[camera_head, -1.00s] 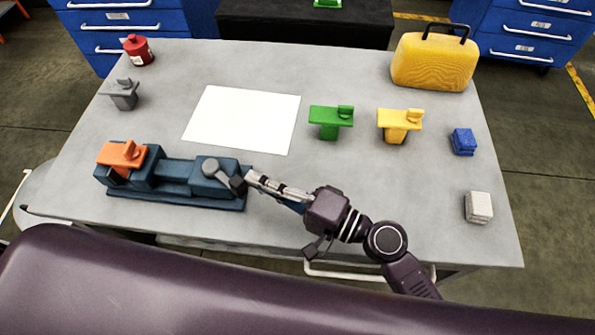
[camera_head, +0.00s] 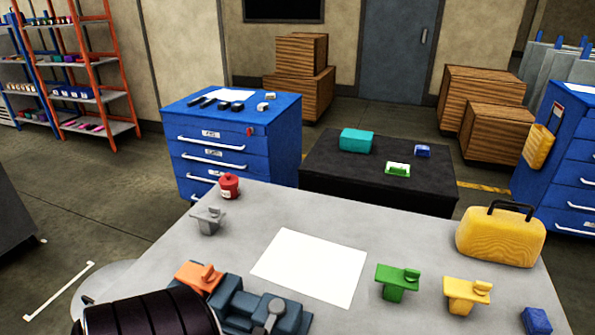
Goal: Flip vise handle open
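The dark blue vise (camera_head: 235,303) stands on the grey table at the bottom of the head view. Its front is cut off by the frame edge and partly covered by a dark ribbed part of mine. The grey vise handle (camera_head: 275,306) sits on the vise's right block, with its rounded end up and its arm running down toward the frame edge. The lower end of the handle is hard to make out. An orange part (camera_head: 197,277) sits at the vise's left end. Neither gripper is in view.
On the table are a white sheet (camera_head: 310,266), a green part (camera_head: 397,281), a yellow part (camera_head: 467,292), a grey part (camera_head: 208,219), a red container (camera_head: 229,186), a yellow case (camera_head: 500,236) and a blue block (camera_head: 536,321). A black table (camera_head: 380,180) and blue drawers (camera_head: 232,150) stand behind.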

